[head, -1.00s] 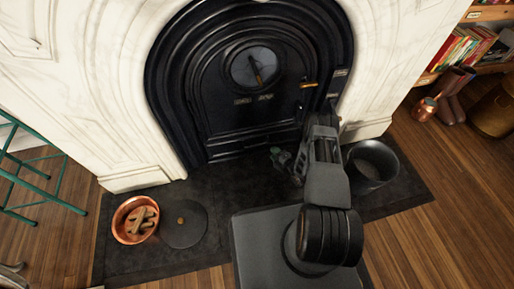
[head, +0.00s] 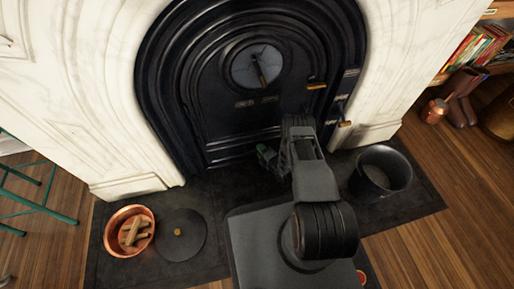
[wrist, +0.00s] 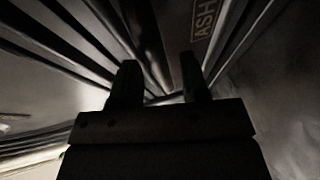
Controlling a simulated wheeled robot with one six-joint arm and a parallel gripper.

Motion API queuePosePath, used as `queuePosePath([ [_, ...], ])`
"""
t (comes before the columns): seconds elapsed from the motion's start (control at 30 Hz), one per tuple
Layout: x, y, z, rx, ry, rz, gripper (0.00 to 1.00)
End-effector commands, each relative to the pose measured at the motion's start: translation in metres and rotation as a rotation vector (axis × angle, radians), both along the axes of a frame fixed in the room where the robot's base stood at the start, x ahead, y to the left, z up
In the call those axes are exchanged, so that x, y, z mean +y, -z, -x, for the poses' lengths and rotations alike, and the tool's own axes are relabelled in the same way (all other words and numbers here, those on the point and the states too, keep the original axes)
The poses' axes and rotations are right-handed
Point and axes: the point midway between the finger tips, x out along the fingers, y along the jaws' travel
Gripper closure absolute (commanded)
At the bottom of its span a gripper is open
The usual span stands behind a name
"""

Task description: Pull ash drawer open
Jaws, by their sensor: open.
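A plate lettered ASH (wrist: 203,20) shows at the top of the wrist view, on a dark metal surface just beyond my fingertips. The drawer's outline and handle are not clear there. In the head view the black stove front (head: 225,125) fills the marble arch; my arm hides part of its lower right. My gripper (head: 266,156) is low in front of the stove's base, its greenish fingers partly hidden by my arm. In the wrist view my gripper (wrist: 158,80) has its two fingers apart, with nothing clearly held between them.
A black bucket (head: 381,171) stands right of my arm on the dark hearth. A copper bowl of wood pieces (head: 130,231) and a round dark lid (head: 179,235) lie left. Brass handles (head: 317,86) and (head: 345,124) stick out at the stove's right. A green stool (head: 38,204) stands far left.

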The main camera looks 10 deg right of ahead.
Motion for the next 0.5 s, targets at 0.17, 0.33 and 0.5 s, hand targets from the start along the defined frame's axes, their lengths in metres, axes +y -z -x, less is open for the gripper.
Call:
queuePosePath([
  [0.17, 0.002, 0.0019, -0.0033, 0.0, 0.002, 0.0, 0.59],
  [0.33, 0.0011, 0.0017, -0.0039, 0.0, 0.005, 0.0, 0.59],
  [0.5, 0.0011, 0.0017, -0.0039, 0.0, 0.005, 0.0, 0.61],
])
